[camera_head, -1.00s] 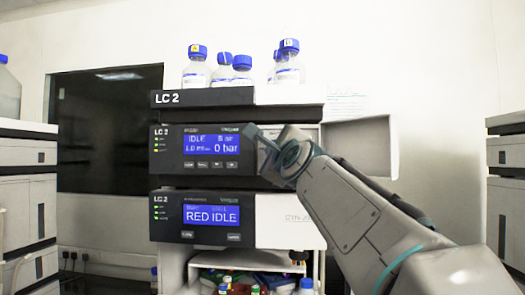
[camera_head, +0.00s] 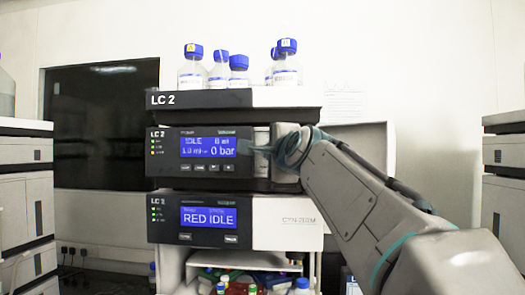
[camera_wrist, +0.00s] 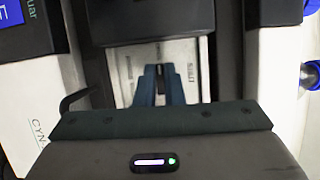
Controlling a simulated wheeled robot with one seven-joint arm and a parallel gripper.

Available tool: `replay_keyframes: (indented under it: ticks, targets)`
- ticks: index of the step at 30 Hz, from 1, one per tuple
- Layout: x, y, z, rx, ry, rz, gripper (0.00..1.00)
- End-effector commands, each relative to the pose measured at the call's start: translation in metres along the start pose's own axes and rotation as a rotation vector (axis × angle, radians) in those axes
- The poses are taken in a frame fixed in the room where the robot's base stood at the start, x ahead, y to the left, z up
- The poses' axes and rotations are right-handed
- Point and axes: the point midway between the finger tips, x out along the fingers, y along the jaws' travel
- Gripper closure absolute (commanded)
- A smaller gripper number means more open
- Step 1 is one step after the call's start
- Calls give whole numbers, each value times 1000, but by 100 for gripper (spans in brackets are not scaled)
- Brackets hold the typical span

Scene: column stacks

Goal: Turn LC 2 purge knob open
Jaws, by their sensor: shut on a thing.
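The LC 2 stack has a pump module (camera_head: 165,155) with a blue screen (camera_head: 208,147) reading IDLE and 0 bar. My gripper (camera_wrist: 160,72) is at the right part of this module's front. In the wrist view its two blue-grey fingers are shut on a small dark knob (camera_wrist: 160,86) in a light recessed panel (camera_wrist: 195,50). Most of the knob is hidden between the fingers, and I cannot tell how far it is turned. In the head view my arm hides the knob and the fingertips show only faintly.
The lower module (camera_head: 165,218) reads RED IDLE. Several blue-capped bottles (camera_head: 193,70) stand on top of the stack, and more sit in the shelf below. A light panel (camera_head: 365,150) stands right of the module, behind my arm. Other stacks (camera_head: 25,190) flank at both sides.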

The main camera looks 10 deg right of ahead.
Motion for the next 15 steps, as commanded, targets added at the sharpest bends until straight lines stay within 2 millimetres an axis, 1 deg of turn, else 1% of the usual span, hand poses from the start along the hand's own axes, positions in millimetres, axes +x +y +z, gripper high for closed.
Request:
replay_keyframes:
  ticks: [8, 9, 11, 15]
  targets:
    - [0, 0, 0, 0, 0, -1, 100]
    - [0, 0, 0, 0, 0, -1, 86]
    - [0, 0, 0, 0, 0, -1, 70]
    - [0, 0, 0, 0, 0, -1, 70]
